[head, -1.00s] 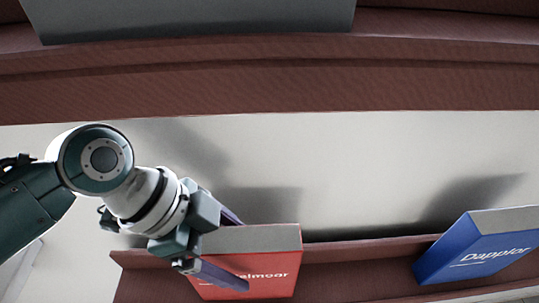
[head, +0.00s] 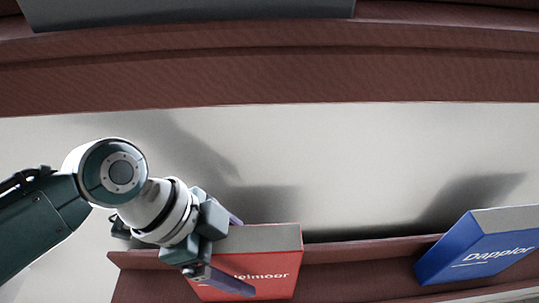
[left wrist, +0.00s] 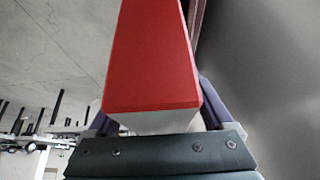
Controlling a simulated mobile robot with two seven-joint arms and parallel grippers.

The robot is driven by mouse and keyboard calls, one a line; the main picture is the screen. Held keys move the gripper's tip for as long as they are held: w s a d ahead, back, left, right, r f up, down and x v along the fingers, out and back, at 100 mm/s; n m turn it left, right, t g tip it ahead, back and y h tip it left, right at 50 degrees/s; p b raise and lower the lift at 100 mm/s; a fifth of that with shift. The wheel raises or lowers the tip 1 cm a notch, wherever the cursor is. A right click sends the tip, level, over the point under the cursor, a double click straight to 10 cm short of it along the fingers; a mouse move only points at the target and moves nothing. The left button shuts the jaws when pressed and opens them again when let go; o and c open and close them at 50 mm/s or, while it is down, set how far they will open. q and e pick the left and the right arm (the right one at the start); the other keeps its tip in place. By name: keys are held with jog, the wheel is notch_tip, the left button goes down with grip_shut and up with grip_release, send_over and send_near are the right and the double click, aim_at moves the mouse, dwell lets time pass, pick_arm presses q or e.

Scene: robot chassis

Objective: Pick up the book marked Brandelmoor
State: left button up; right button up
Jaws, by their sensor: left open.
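The red book (head: 268,275) stands on the dark red ledge at the bottom of the head view; its cover shows only the letters "elmoor", the rest hidden by my left gripper. My left gripper (head: 233,252) is open at the book's left end, one finger in front of the cover and one behind it. In the left wrist view the red book (left wrist: 152,60) lies between the two spread fingers (left wrist: 155,118), its near end close to the palm. Whether a finger touches it I cannot tell. My right gripper is not in view.
A blue book (head: 477,247) marked "Dappior" stands on the same ledge (head: 355,277) to the right, with a clear gap between. A thick dark red shelf (head: 300,75) crosses above, with a grey object (head: 190,12) on it. The pale wall is behind.

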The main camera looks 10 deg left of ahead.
pick_arm(q)
grip_shut()
dwell(0.7)
dwell(0.7)
